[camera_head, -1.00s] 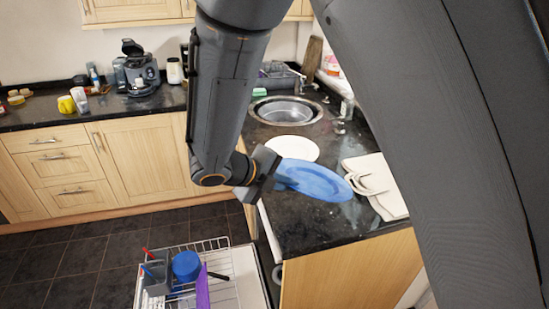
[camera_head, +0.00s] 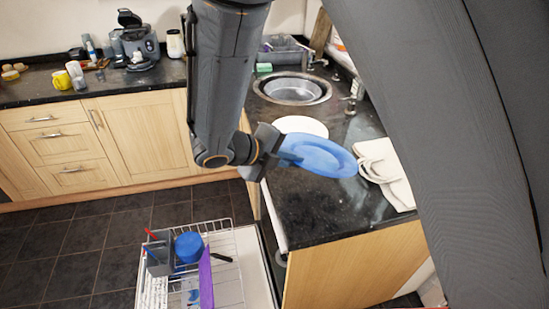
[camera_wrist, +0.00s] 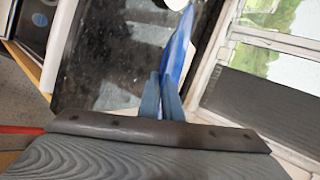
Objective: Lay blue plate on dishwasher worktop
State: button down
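The blue plate (camera_head: 318,155) is held at its left edge by my gripper (camera_head: 277,150) and hangs in the air, slightly tilted, over the dark worktop (camera_head: 312,208). In the wrist view the plate (camera_wrist: 180,48) shows nearly edge-on between the two fingers of my gripper (camera_wrist: 169,88), which are shut on it. A white plate (camera_head: 300,125) lies on the worktop behind the blue plate and is partly hidden by it. The dishwasher stands open below the worktop, with its rack (camera_head: 226,278) pulled out.
The rack holds a blue cup (camera_head: 188,246), a purple item (camera_head: 206,278) and a cutlery basket (camera_head: 158,254). A white cloth with a mug (camera_head: 380,165) is at the worktop's right. A round sink (camera_head: 292,89) is behind. The front of the worktop is clear.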

jog(key=shift+t+h, duration=0.3)
jog(key=shift+t, duration=0.1)
jog(key=d+f+b, duration=0.1)
jog(key=f, duration=0.2)
jog(key=d+f+b, duration=0.1)
jog(key=f+b, duration=0.1)
jog(key=d+f+b, duration=0.1)
jog(key=f, duration=0.2)
jog(key=shift+w+f, duration=0.3)
jog(key=shift+w, duration=0.1)
jog(key=shift+w+f+b, duration=0.1)
jog(key=shift+f+b, duration=0.25)
jog(key=shift+f, duration=0.3)
jog(key=shift+s+a+f, duration=0.2)
jog(key=shift+a+f, duration=0.15)
jog(key=shift+f, duration=0.35)
jog(key=shift+w+d, duration=0.1)
jog(key=shift+d, duration=0.15)
jog(key=c, duration=1.5)
grip_release()
jog(key=shift+c, duration=0.2)
jog(key=shift+a, duration=0.1)
